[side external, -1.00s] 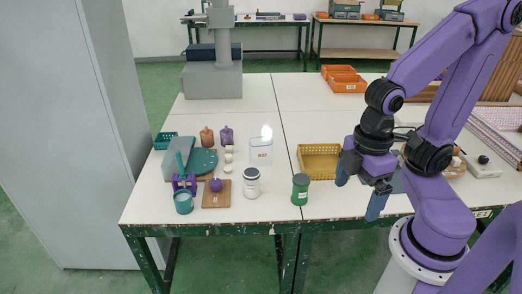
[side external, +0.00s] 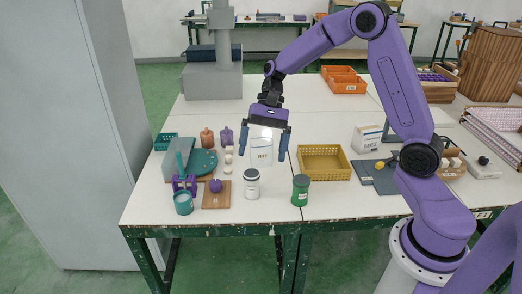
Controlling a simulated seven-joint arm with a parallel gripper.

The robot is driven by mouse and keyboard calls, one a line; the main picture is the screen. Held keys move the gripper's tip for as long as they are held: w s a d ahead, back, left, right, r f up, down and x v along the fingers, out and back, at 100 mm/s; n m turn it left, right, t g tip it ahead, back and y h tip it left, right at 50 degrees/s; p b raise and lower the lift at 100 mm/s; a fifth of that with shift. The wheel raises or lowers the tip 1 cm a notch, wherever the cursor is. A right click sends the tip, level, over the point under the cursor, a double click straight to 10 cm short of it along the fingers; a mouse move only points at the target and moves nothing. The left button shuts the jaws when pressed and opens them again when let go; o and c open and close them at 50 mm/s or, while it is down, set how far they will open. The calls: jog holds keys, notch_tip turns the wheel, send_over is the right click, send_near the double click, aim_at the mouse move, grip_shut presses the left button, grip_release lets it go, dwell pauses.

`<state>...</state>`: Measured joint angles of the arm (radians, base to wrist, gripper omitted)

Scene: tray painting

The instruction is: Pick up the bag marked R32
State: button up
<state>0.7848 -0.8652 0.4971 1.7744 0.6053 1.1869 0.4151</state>
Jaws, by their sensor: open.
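The white bag marked R32 (side external: 261,154) stands upright on the white table, left of the yellow basket. My gripper (side external: 267,153) points down over the bag, with its two blue fingers apart, one on each side of the bag in this view. The fingers overlap the bag's upper part in height. I cannot tell from this one view whether they touch it or how their depth matches. The bag's top edge is partly hidden by the gripper body.
A white jar (side external: 252,184) and a green jar (side external: 300,190) stand in front. A yellow basket (side external: 348,164) is to the right. Bottles, a teal plate (side external: 204,162) and a wooden board (side external: 216,202) crowd the left. Another white bag (side external: 367,139) stands right of the basket.

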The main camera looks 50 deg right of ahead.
aim_at(261, 139)
jog(key=w+d+f+m+t+y, duration=0.2)
jog(key=w+d+f+m+y, duration=0.1)
jog(key=w+d+m, duration=0.45)
jog(key=w+d+f+m+t+y, duration=0.1)
jog(key=d+f+m+t, duration=0.15)
jog(key=d, duration=0.65)
jog(key=w+d+f+m+t, duration=0.2)
jog(key=d+m+t, duration=0.2)
jog(key=d, duration=0.5)
jog(key=w+d+f+m+t+y, duration=0.1)
jog(key=d+f+m+t, duration=0.2)
jog(key=d, duration=0.6)
jog(key=shift+m, duration=0.4)
jog(key=x, duration=1.1)
jog(key=shift+w+a+f, duration=0.15)
jog(key=shift+w+a, duration=0.05)
jog(key=shift+a, duration=0.05)
jog(key=shift+d+f+x, duration=0.1)
jog(key=shift+f+x, duration=0.1)
jog(key=shift+x, duration=1.05)
jog(key=shift+d+f+x, duration=0.1)
jog(key=shift+f+x, duration=0.1)
jog(key=shift+x, duration=1.05)
jog(key=c, duration=1)
